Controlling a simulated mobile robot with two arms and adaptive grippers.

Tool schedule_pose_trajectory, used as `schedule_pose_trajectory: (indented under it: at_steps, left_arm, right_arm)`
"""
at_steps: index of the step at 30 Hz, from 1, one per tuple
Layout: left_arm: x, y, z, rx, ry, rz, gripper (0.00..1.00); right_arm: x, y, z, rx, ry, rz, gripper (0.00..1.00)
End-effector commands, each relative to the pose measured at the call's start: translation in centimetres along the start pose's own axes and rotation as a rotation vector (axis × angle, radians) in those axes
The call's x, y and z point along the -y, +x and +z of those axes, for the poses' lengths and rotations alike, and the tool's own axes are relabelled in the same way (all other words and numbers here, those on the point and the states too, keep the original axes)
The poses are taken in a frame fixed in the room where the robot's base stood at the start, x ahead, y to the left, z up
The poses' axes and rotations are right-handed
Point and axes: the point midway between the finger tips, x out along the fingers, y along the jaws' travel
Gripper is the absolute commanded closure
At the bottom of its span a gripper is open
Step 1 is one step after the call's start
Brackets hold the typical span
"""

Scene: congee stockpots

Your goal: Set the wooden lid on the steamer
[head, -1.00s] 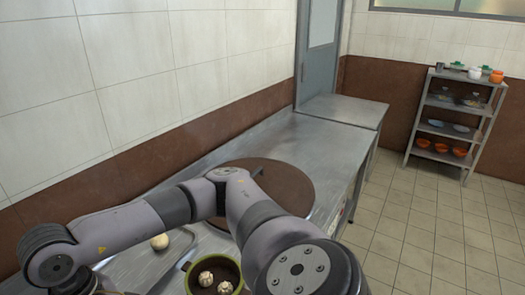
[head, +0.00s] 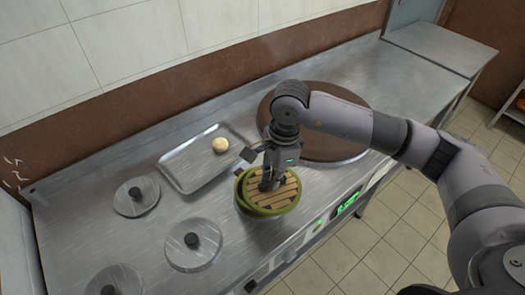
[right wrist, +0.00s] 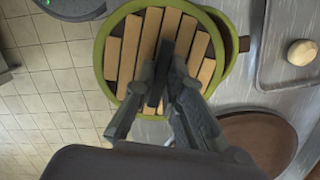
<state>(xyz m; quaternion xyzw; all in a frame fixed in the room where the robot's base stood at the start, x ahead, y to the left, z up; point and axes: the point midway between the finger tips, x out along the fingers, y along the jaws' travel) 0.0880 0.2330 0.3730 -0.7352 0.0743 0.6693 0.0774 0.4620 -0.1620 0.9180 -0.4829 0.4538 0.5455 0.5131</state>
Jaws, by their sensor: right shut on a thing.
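The wooden lid (head: 283,193), a round of pale slats with a green rim, is held level at the steamer. My right gripper (head: 270,182) is above it, shut on its dark handle bar; the right wrist view also shows the lid (right wrist: 120,58) below the fingers. The green steamer (head: 239,186) is mostly hidden under the lid. A strip of its rim and dark inside shows at the lid's left, so the lid sits off-centre to the right. I cannot tell if they touch. The steamer's edge also shows in the right wrist view (right wrist: 234,45). My left gripper is out of view.
A metal tray (head: 180,172) with one pale bun (head: 220,145) lies behind the steamer. A large round brown board (head: 325,150) is to the right. Several round metal lids with black knobs (head: 193,240) are at the left. The counter's front edge is close.

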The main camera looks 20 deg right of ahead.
Motion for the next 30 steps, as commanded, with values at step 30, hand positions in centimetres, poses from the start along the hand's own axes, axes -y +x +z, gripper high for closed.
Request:
schedule_pose_trajectory:
  at_steps: [30]
  left_arm:
    - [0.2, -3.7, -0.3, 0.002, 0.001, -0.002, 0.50]
  right_arm:
    - [5.8, 1.6, 0.8, -0.002, 1.276, -0.155, 1.00]
